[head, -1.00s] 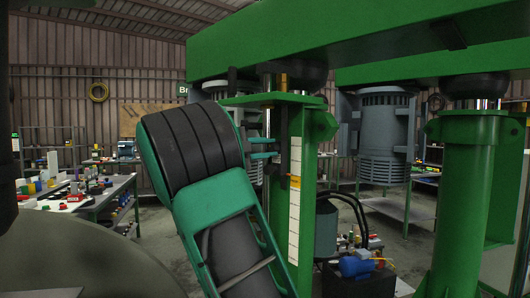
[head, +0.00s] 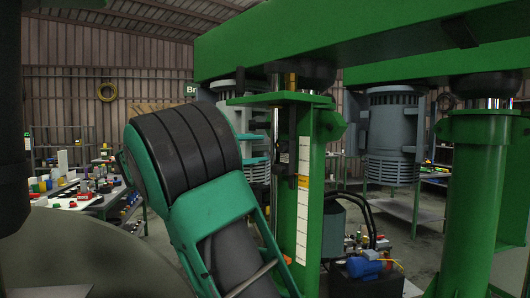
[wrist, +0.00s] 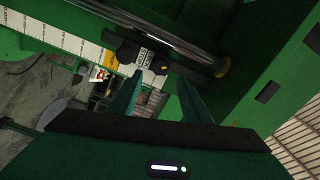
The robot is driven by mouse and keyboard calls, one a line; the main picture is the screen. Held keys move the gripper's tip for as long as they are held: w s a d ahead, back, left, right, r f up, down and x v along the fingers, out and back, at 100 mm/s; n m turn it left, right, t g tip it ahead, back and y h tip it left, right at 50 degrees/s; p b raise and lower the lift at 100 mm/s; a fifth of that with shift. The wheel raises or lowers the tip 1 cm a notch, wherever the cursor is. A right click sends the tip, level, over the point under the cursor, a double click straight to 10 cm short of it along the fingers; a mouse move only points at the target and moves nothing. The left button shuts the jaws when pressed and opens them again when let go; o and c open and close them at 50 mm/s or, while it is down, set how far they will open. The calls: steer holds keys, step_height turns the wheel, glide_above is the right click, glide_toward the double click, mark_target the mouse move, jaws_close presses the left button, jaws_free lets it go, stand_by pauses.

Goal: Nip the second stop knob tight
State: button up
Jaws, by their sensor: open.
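The stop is a dark bracket (head: 284,150) on the green column beside the white scale strip. In the wrist view two black knobs, one left (wrist: 127,53) and one right (wrist: 160,67), flank a small printed label (wrist: 144,59). I cannot tell which is the second stop knob, nor how tight either is. My gripper (wrist: 160,92) is open and empty, its two teal fingers pointing at the stop, with the knobs just beyond the tips. In the head view its fingers (head: 262,147) show beside the bracket, partly hidden by my wrist.
A polished rod (wrist: 150,30) runs along the stop in the wrist view. The green column (head: 310,220) and overhead beam (head: 300,45) stand close to my arm. A second green column (head: 470,190) is at right. A workbench (head: 105,200) with small parts stands at left.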

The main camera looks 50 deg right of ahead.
steer(key=shift+w+a, duration=0.15)
steer(key=shift+a, duration=0.7)
steer(key=shift+w+a, duration=0.1)
steer(key=shift+a, duration=0.7)
